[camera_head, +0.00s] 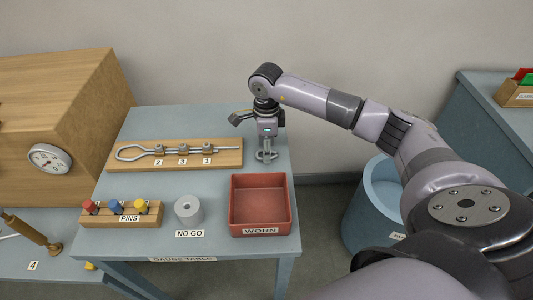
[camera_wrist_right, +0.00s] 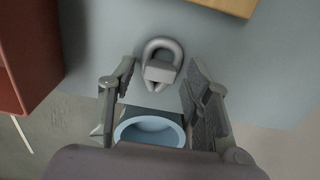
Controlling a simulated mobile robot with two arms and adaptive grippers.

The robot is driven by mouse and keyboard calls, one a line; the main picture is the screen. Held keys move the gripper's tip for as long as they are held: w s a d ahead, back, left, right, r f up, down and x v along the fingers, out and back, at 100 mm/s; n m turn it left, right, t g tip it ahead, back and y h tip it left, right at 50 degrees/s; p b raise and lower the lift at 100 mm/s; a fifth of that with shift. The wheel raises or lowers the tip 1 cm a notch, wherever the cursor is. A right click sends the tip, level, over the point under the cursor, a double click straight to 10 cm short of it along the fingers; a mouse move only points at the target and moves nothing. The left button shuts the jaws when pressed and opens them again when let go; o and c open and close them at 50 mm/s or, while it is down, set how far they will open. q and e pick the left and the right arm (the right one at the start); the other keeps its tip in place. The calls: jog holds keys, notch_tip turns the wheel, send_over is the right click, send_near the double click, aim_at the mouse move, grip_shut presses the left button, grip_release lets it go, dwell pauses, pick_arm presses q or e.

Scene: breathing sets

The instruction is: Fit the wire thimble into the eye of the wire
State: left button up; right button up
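The grey wire thimble (camera_wrist_right: 163,47), a small rounded loop, is on the table below my right gripper. It also shows in the head view (camera_head: 266,156), close under the fingers. My right gripper (camera_wrist_right: 160,75) is open, its two fingers apart with the thimble between and just ahead of their tips; I cannot tell whether they touch it. In the head view the right gripper (camera_head: 267,140) points down at the table's right side. The wire (camera_head: 200,149) lies on a wooden board, its open eye (camera_head: 130,153) at the left end. My left gripper is not in view.
The wooden board (camera_head: 225,160) carries clamps labelled 2, 3 and 1. A red WORN tray (camera_head: 234,208) stands right in front of the gripper. A pin block (camera_head: 150,218) and a grey NO GO cylinder (camera_head: 188,209) are front left. A blue bin (camera_head: 375,220) is right of the table.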

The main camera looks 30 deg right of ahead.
grip_shut()
dwell(0.3)
jog(key=shift+r, duration=0.1)
